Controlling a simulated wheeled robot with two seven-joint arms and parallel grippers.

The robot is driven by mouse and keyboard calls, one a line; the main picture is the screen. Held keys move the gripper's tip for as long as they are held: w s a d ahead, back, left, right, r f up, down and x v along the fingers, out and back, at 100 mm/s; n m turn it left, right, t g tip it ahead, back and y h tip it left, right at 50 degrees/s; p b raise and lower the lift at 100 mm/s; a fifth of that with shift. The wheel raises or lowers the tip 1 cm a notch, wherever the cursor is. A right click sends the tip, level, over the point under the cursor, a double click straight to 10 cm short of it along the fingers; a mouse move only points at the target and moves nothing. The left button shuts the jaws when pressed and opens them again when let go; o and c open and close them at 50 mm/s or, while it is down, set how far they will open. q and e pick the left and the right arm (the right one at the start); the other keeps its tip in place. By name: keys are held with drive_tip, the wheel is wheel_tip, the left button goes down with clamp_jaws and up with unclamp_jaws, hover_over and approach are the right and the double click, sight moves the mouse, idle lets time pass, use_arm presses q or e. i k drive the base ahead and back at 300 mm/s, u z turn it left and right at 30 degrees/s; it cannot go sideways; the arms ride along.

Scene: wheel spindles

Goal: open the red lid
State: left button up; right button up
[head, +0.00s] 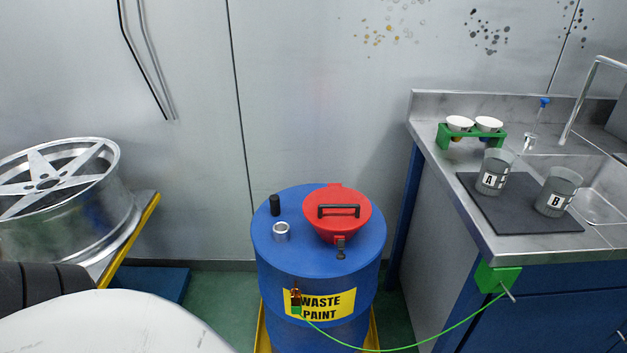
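The red lid (350,207) sits closed on top of the blue waste paint drum (290,250), on the right half of its top. A black handle (338,211) spans the lid. A small dark latch-like part (340,246) hangs at the lid's front edge. Neither of my grippers shows in the head view, so nothing of mine is seen touching the lid.
A black cap (275,205) and a silver fitting (281,231) stand on the drum top. A green cable (430,340) runs from the drum to the sink counter (440,178) at right. A wheel rim (60,200) rests on a stand at left.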

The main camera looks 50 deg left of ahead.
sight(337, 200)
drive_tip(key=k, duration=0.25)
drive_tip(key=u, duration=1.35)
